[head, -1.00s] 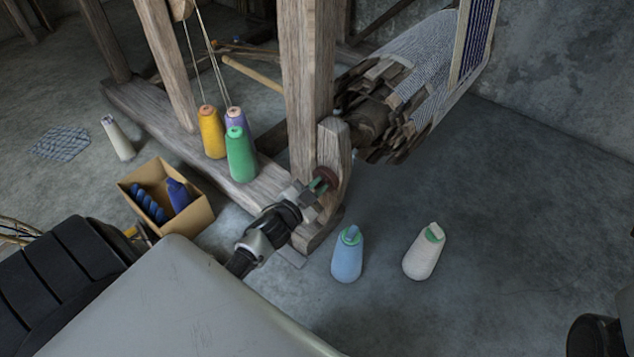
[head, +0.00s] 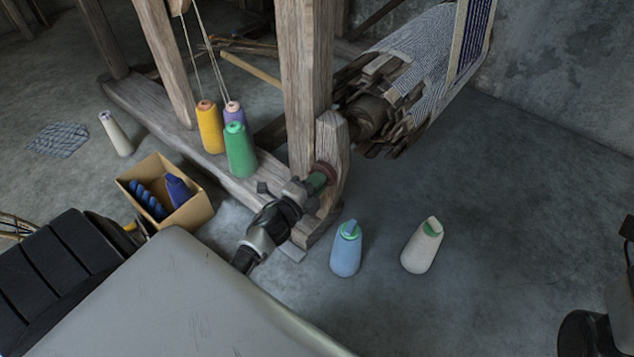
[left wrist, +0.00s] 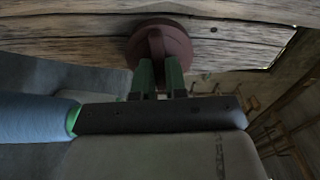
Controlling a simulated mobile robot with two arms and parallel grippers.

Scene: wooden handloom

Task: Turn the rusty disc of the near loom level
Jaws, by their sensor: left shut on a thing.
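The rusty disc (head: 326,169) is a small reddish-brown round piece on the low wooden post at the near corner of the loom. In the left wrist view the disc (left wrist: 178,36) lies against grey wood and has a raised ridge across its face. My left gripper (head: 317,181) comes in from the lower left. Its green fingers, seen in the left wrist view (left wrist: 159,74), are shut on the ridge, one on each side. In the head view my gripper partly hides the disc, and I cannot tell its tilt there. My right gripper's fingers do not show.
A blue cone (head: 346,250) and a white cone (head: 422,246) stand on the floor right of the post. Yellow (head: 209,129), purple (head: 233,110) and green (head: 239,152) cones are by the loom beam. A cardboard box (head: 196,213) holds blue items. The right floor is mostly clear.

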